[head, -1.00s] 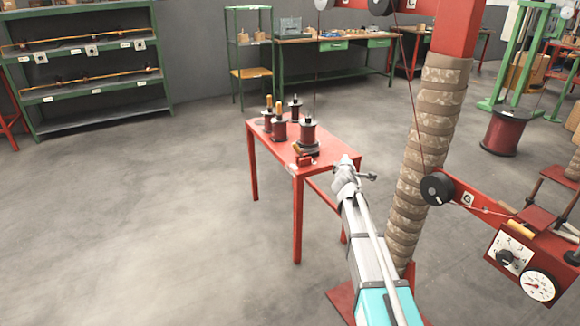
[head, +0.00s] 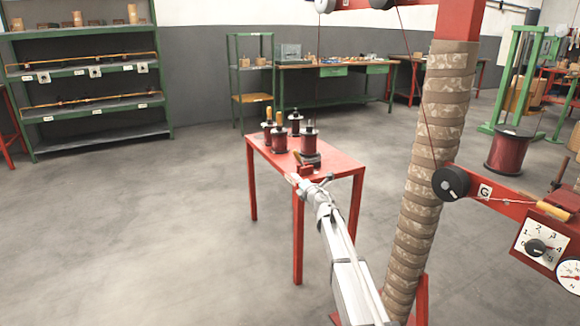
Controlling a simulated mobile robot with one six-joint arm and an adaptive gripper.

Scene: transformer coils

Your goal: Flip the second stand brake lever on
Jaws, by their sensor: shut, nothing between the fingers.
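Several stands with dark red wire spools are grouped on a red table (head: 340,164) in the head view. The front right spool (head: 309,144) stands on a dark base, with a small red block (head: 306,169) in front of it. I cannot make out for sure which small part is the second stand's brake lever. My gripper (head: 294,180) is shut and empty, at the table's front edge, close to the red block. I cannot tell whether it touches anything.
A thick wrapped column (head: 425,150) rises close to the right of my arm. A red bracket with a black pulley (head: 451,182) and a dial panel (head: 538,243) stand at the right. The floor left of the table is open. Green shelves (head: 85,75) stand behind.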

